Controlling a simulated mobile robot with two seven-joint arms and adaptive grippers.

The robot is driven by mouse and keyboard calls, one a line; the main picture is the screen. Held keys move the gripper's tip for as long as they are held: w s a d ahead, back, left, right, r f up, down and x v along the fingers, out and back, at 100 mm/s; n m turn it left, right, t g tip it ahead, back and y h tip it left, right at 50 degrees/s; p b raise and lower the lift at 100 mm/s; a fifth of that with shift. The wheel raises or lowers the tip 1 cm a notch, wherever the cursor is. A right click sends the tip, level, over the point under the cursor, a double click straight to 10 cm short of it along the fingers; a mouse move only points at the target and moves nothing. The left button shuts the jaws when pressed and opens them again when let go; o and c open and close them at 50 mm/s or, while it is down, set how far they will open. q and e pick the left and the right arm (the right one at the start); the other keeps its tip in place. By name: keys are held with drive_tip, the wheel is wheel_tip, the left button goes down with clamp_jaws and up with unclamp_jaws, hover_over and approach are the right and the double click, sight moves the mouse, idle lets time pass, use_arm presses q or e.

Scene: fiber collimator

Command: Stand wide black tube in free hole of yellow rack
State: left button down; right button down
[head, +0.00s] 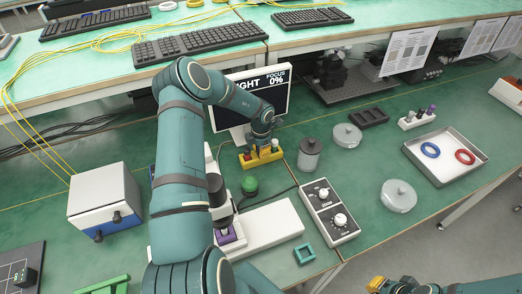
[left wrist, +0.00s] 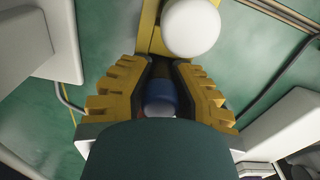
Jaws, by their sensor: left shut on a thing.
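The yellow rack (head: 247,162) stands in front of the monitor, with a white-topped piece (head: 275,145) at its right end. My left gripper (head: 262,147) is over the rack and partly hides it. In the left wrist view, the gripper (left wrist: 160,88) is shut on a dark tube with a blue end (left wrist: 160,106). The yellow rack (left wrist: 148,38) and the white round top (left wrist: 191,27) are just beyond the fingers. The tube's lower end and the hole are hidden, so I cannot tell whether it is seated. My right gripper (head: 378,284) is at the bottom edge.
A grey lidded jar (head: 309,155) and a two-knob control box (head: 330,212) stand right of the rack. A green-domed button (head: 250,185) and a white microscope base (head: 275,228) are in front. A white tube rack (head: 417,119) and a ring tray (head: 445,167) are farther right.

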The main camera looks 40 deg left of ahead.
use_arm(q)
drive_tip(key=c, duration=0.9)
unclamp_jaws()
drive_tip(key=shift+c, duration=0.2)
wheel_tip(320, 180, up, 12)
drive_tip(key=shift+r+p, duration=0.1)
drive_tip(key=shift+p, duration=0.85)
